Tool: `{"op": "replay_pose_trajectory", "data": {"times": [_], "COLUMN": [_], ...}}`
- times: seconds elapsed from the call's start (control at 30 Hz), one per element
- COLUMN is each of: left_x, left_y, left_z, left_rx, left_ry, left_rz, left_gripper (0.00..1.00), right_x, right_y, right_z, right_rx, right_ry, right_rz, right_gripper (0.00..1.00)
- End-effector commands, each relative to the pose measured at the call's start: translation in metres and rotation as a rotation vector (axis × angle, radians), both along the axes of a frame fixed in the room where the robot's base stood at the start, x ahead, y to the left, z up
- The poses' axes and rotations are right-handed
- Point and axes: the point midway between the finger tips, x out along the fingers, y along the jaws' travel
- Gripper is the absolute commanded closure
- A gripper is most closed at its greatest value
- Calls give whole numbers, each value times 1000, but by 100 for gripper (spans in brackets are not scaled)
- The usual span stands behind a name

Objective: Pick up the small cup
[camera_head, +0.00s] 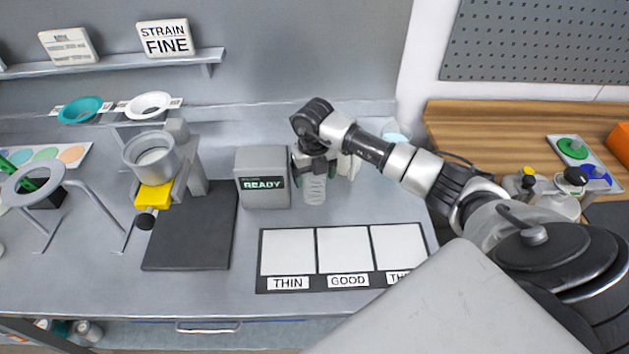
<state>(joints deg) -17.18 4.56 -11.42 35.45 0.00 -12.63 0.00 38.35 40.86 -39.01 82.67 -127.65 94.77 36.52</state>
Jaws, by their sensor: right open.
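A small, pale, translucent ribbed cup (314,190) stands on the grey bench just right of the READY box. My right gripper (314,172) is above and around the top of this cup, pointing down. Its jaws are open, and the cup's upper part is partly hidden by them. I cannot tell whether the fingers touch it. A larger metal cup (150,156) sits in a stand with a yellow block at the left. My left gripper is not in view.
The grey READY box (263,178) stands close to the left of the gripper. A panel with white squares marked THIN and GOOD (343,281) lies in front. A dark mat (190,230) lies left. A shelf with a STRAIN FINE sign (165,38) is behind.

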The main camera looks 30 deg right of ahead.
Motion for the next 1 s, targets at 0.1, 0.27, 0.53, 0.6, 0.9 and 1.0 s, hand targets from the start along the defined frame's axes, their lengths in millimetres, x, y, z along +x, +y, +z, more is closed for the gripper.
{"op": "replay_pose_trajectory", "data": {"times": [0.1, 0.27, 0.53, 0.6, 0.9, 1.0], "left_x": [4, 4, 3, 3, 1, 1], "left_y": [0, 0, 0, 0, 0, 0], "left_z": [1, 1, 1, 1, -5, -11], "left_rx": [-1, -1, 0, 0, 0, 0], "left_ry": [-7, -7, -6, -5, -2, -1], "left_rz": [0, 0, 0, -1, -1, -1], "left_gripper": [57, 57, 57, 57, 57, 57], "right_x": [0, 0, 0, 0, 1, 1], "right_y": [0, 0, 0, 0, 0, 0], "right_z": [-3, -3, -3, -3, 7, 19], "right_rx": [0, 0, 1, 1, 0, 0], "right_ry": [-1, -1, -1, -1, -3, -6], "right_rz": [1, 1, 1, 1, 1, 2], "right_gripper": [23, 24, 58, 58, 58, 58]}}
